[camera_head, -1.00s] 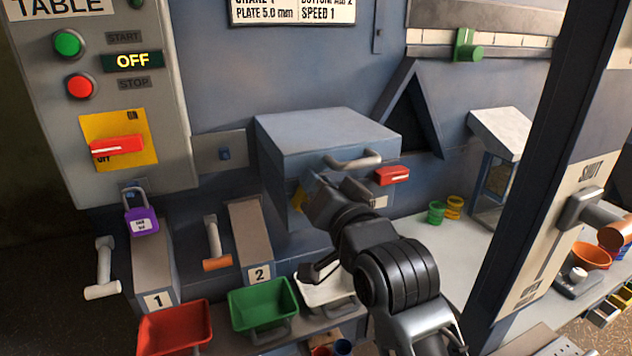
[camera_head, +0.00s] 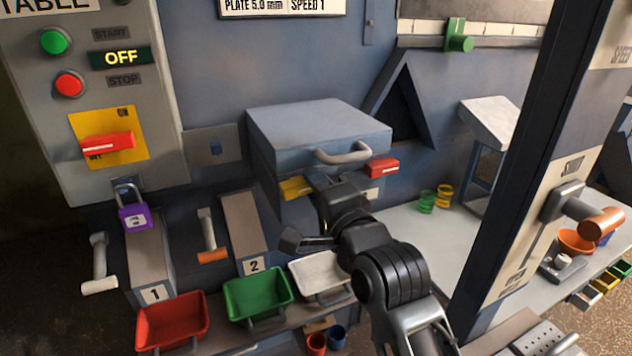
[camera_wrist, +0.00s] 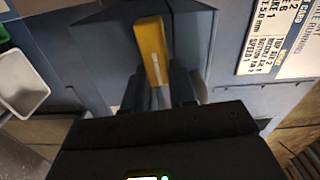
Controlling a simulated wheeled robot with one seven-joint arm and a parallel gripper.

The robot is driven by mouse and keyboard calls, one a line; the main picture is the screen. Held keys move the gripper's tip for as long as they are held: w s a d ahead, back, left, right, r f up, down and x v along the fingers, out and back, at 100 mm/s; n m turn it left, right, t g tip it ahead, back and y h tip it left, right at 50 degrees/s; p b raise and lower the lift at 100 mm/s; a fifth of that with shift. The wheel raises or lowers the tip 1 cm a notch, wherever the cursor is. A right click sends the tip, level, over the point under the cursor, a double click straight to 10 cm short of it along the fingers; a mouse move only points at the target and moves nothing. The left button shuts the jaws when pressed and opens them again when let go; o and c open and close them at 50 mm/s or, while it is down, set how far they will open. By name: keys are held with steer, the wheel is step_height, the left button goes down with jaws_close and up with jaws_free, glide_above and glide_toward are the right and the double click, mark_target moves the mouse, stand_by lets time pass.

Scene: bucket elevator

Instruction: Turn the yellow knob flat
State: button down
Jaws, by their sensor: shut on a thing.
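The yellow knob (camera_head: 295,187) is on the front of the blue-grey box (camera_head: 318,135), under its lid handle. In the head view its visible end lies nearly level, and my gripper hides the rest. In the wrist view the yellow knob (camera_wrist: 152,48) is a long bar with its near end between the two dark fingers. My gripper (camera_wrist: 157,90) is shut on it. In the head view my gripper (camera_head: 318,186) is at the box front, with its wrist rolled to one side.
A red knob (camera_head: 382,168) is close by on the right of the box front. A grey lid handle (camera_head: 343,152) juts out just above my gripper. Red (camera_head: 172,320), green (camera_head: 257,298) and white (camera_head: 320,275) bins stand below. A dark post (camera_head: 525,150) rises to the right.

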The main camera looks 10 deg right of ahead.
steer(key=shift+m, duration=0.6)
steer(key=shift+f, duration=0.1)
steer(key=c, duration=1.2)
jaws_free()
steer(key=b+v, duration=0.1)
steer(key=v, duration=0.6)
steer(key=shift+s, duration=0.35)
steer(key=shift+d, duration=0.2)
